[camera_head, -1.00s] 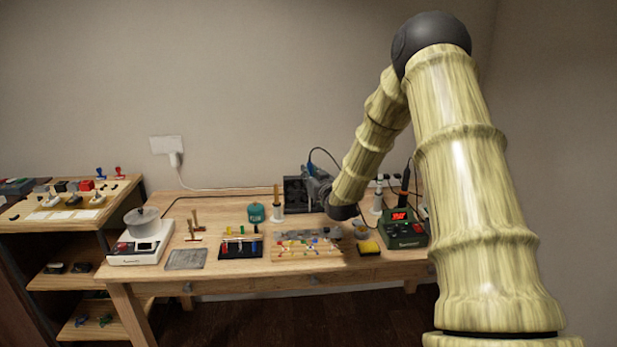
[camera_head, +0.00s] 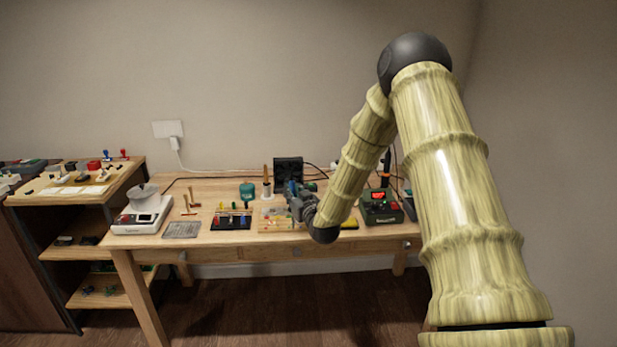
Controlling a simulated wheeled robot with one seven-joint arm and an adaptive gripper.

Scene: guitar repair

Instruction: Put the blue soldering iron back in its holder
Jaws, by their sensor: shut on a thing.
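My gripper (camera_head: 296,204) is above the middle of the workbench, pointing left and away from me. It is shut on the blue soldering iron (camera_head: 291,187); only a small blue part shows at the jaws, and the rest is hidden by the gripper. A thin dark cable runs from near it to the right across the back of the bench. I cannot make out the blue iron's holder; my arm covers part of the bench's right side. A green soldering station (camera_head: 381,207) with a red display stands there, with a dark upright tool beside it.
A black box (camera_head: 288,169) stands at the back behind my gripper. A white stand with a wooden-handled tool (camera_head: 267,184) and a teal container (camera_head: 247,193) are to its left. A black rack (camera_head: 231,221), a grey mat (camera_head: 182,230) and a white device with a pot (camera_head: 142,214) lie further left.

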